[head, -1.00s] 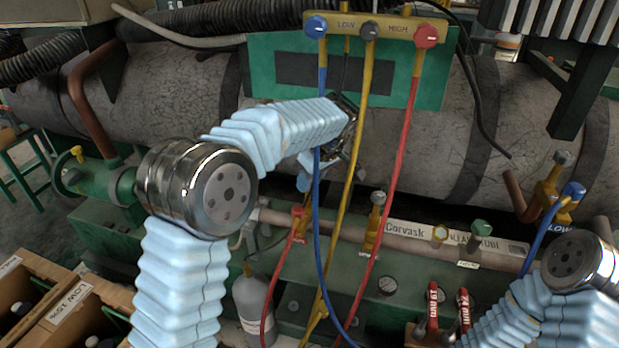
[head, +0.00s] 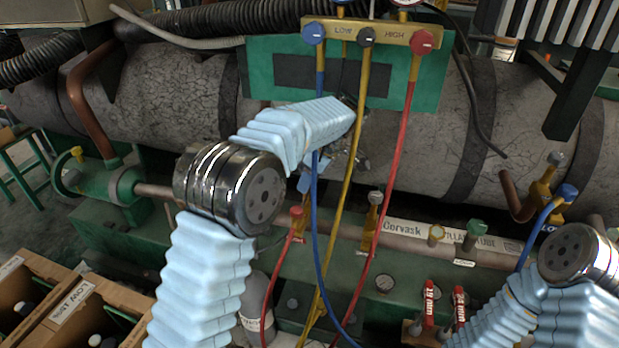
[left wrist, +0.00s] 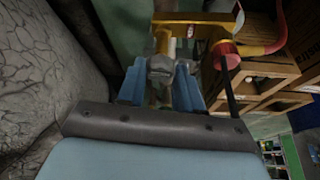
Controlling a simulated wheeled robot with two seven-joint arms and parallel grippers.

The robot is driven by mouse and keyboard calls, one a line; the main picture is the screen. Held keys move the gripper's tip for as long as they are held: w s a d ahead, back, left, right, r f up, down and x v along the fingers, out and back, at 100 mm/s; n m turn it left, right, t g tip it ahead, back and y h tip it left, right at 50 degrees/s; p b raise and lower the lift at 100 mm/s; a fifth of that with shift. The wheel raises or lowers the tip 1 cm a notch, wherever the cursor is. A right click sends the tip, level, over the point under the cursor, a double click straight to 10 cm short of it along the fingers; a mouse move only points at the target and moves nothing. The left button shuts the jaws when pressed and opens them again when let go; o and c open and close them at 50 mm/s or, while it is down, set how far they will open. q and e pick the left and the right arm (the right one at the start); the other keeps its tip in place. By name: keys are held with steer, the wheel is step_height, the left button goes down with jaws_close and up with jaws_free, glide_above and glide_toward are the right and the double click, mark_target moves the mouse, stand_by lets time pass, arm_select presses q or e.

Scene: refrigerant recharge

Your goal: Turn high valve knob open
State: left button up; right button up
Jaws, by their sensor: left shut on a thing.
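The grey high valve knob (left wrist: 160,70) shows in the left wrist view on a yellow valve body (left wrist: 195,22). My left gripper (left wrist: 159,88) has its two blue fingers on either side of the knob, shut on it. A red coupler (left wrist: 228,52) with a red hose sits just to the right. In the head view my left gripper (head: 308,178) is mostly behind the blue and yellow hoses and its own sleeve, just above the red coupler (head: 297,213); the knob is hidden there. My right arm enters at lower right; its gripper is out of view.
A grey-topped valve (head: 374,205) stands to the right. Cardboard boxes (head: 75,300) are at lower left.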

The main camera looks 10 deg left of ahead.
arm_select(q)
steer(key=o, duration=1)
steer(key=shift+o, duration=0.2)
steer(key=v, duration=0.7)
steer(key=shift+r+p, duration=0.25)
steer(key=shift+p, duration=0.05)
steer(key=shift+d, duration=0.15)
